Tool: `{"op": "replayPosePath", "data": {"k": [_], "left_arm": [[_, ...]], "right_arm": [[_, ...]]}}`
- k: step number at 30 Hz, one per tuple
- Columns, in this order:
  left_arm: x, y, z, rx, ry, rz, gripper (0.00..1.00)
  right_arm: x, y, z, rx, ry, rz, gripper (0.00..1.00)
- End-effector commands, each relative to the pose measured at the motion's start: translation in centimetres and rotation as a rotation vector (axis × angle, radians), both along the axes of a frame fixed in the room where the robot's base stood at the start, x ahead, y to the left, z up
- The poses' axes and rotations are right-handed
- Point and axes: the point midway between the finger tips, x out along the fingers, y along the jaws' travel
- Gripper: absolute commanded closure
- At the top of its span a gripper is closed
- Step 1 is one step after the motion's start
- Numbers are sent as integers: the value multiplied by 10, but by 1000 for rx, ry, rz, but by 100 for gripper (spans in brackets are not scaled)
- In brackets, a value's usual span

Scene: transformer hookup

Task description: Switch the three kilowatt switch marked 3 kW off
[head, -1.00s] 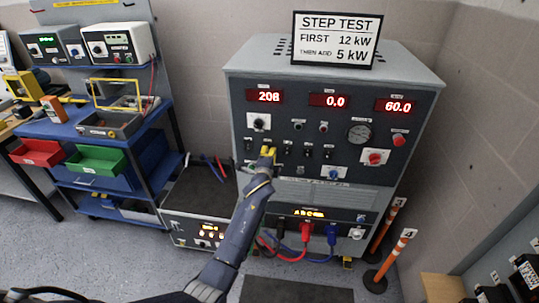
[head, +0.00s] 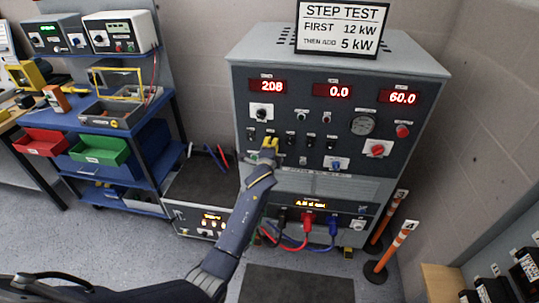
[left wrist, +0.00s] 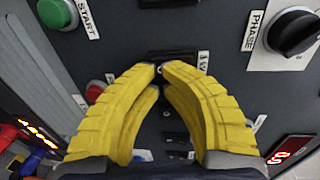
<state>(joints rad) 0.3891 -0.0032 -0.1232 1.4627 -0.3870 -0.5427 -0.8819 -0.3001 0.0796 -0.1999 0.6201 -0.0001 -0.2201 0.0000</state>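The load bank (head: 400,160) stands upright, with a row of small black switches across its dark front panel. In the left wrist view, a black switch (left wrist: 174,56) sits just beyond my fingertips, beside a partly covered white label (left wrist: 203,60) that seems to read 3 kW. The fingers hide part of this switch, so its position cannot be told. My left gripper (head: 268,146) is at the panel's switch row, and its yellow fingers (left wrist: 160,70) are closed nearly tip to tip, with nothing seen between them. Contact with the switch cannot be told. My right gripper is not in view.
A green START button (left wrist: 56,13), a red button (left wrist: 94,93) and a black PHASE knob (left wrist: 293,34) surround the fingers. Red, black and blue cables (head: 306,228) plug in low on the load bank. A blue cart (head: 100,165) stands left.

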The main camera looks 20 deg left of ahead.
Motion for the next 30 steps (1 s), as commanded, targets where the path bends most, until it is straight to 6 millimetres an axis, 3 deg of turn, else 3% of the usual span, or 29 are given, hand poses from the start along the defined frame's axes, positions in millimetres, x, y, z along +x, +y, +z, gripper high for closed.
{"op": "replayPosePath", "data": {"k": [7, 18, 24, 30], "left_arm": [[-34, -17, -3, 0, 0, -17, 100], [-100, -24, -9, 0, 0, -17, 100], [-122, -26, -10, 0, 0, -16, 100], [-131, -27, -10, 0, -1, -16, 100]], "right_arm": [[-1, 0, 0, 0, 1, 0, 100], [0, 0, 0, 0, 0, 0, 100], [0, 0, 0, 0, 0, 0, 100], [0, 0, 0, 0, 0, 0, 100]]}}
